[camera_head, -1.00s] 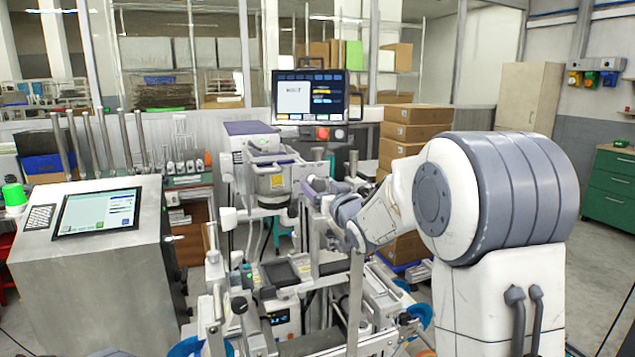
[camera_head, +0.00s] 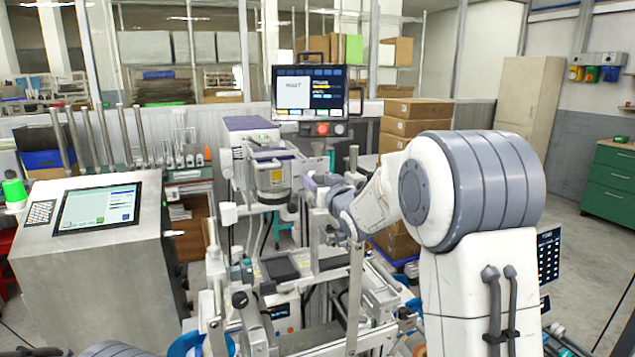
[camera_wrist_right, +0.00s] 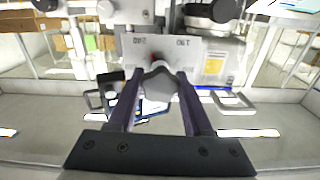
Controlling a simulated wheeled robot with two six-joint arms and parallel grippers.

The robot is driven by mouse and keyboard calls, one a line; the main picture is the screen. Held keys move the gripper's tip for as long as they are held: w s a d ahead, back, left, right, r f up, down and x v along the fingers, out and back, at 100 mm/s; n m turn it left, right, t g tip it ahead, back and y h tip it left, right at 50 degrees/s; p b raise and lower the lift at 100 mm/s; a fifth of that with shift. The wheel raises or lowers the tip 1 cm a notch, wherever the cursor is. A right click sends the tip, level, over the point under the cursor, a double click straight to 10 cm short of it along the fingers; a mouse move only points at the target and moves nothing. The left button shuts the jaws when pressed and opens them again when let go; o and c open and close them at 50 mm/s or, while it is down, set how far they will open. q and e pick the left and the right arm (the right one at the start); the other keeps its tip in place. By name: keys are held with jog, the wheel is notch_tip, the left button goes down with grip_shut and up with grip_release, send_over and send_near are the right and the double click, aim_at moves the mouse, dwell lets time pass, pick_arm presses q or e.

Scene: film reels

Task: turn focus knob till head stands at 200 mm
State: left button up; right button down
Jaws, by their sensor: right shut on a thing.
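My right gripper (camera_wrist_right: 158,90) is shut on a grey, lobed knob (camera_wrist_right: 158,72), which I take to be the focus knob. In the right wrist view its two dark fingers lie on either side of the knob, in front of a metal plate (camera_wrist_right: 185,52) with small lettering. In the head view my right gripper (camera_head: 316,183) reaches the right side of the print head (camera_head: 272,173), a grey box with a yellow label on a column. The knob is hidden there by my wrist. The head's height scale cannot be read. My left gripper is not in view.
A monitor (camera_head: 310,92) stands behind the machine. A metal console with a screen (camera_head: 97,208) is at the left. Stacked cardboard boxes (camera_head: 412,125) stand behind my right arm. A green drawer cabinet (camera_head: 608,190) is at the far right. The machine's frame posts crowd the middle.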

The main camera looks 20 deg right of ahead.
jog(key=n+b, duration=0.6)
jog(key=b, duration=0.1)
jog(key=shift+f+n, duration=0.1)
jog(key=shift+n, duration=0.2)
jog(key=n+b, duration=0.3)
jog(key=shift+r+n, duration=0.2)
jog(key=shift+n, duration=0.1)
jog(key=n+b, duration=0.2)
jog(key=shift+n, duration=0.4)
jog(key=n+b, duration=0.2)
jog(key=n, duration=0.1)
jog(key=shift+s+r+n, duration=0.1)
jog(key=shift+n, duration=0.2)
jog(key=n+b, duration=0.1)
jog(key=n, duration=0.2)
jog(key=shift+n+b, duration=0.3)
jog(key=shift+b, duration=0.1)
jog(key=n+b, duration=0.2)
jog(key=n, duration=0.4)
jog(key=shift+a+n+b, duration=0.2)
jog(key=shift+n+b, duration=0.1)
jog(key=shift+n, duration=0.8)
jog(key=c, duration=1.1)
grip_release()
jog(key=shift+a, duration=0.3)
jog(key=o, duration=0.8)
jog(key=shift+d, duration=0.4)
jog(key=shift+f, duration=0.2)
jog(key=shift+d, duration=0.1)
